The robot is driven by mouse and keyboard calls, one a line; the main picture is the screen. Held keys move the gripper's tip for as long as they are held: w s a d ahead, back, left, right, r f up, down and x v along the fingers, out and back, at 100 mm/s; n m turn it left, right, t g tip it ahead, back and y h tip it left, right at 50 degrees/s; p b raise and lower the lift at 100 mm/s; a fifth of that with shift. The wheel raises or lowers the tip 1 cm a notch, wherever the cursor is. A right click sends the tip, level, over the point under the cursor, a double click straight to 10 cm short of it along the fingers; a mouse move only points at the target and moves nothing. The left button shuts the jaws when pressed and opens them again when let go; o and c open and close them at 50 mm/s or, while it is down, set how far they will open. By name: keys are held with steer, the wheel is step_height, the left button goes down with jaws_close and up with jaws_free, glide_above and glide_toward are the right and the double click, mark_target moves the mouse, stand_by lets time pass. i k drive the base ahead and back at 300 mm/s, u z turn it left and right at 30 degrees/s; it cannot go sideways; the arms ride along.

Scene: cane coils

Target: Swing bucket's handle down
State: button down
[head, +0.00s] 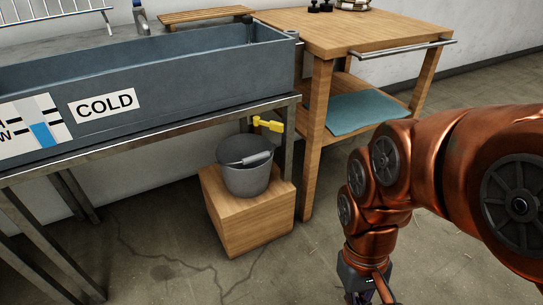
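A grey bucket (246,178) stands upright on a wooden block (250,220) below the right end of a long trough. Its handle, with a lighter grey grip (257,158), shows across the bucket's opening near the right side of the rim. I cannot tell the handle's exact angle from this view. My gripper (372,298) is at the bottom edge, right of the bucket and well apart from it. Only its upper part shows; the fingertips are cut off by the frame.
A yellow tap lever (268,125) sticks out above the bucket. Concrete floor between block and gripper is clear.

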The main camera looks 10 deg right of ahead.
mark_target(262, 155)
steer(key=k, duration=0.9)
steer(key=u, duration=1.3)
steer(key=i, duration=0.55)
